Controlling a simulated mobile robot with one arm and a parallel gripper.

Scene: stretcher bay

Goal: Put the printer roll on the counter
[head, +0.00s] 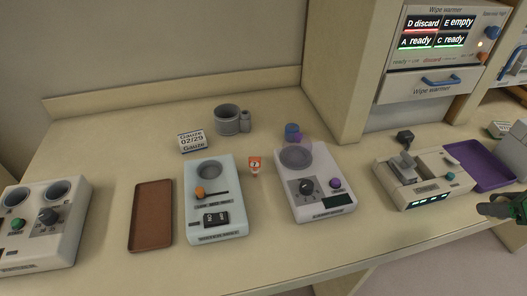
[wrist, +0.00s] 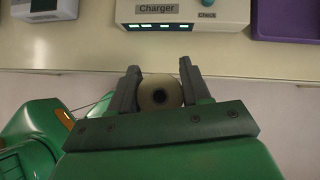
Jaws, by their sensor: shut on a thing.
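The printer roll (wrist: 160,92) is a pale beige cylinder with a dark hole in its end, seen in the wrist view. My gripper (wrist: 159,80) is shut on it, with one grey finger on each side. In the wrist view the roll and fingers overlap the counter's front edge and the floor in front. The cream counter (head: 105,135) runs across the head view. My gripper (head: 495,209) also shows at the right edge of the head view, in front of the charger; the roll is hard to make out there.
The charger (head: 408,198) and a purple tray (head: 487,172) stand near my gripper. Other devices, a brown tray (head: 151,215), a gauze box (head: 192,141) and a grey cup (head: 227,120) stand farther left. A cabinet (head: 340,60) rises behind. Bare counter lies between the devices.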

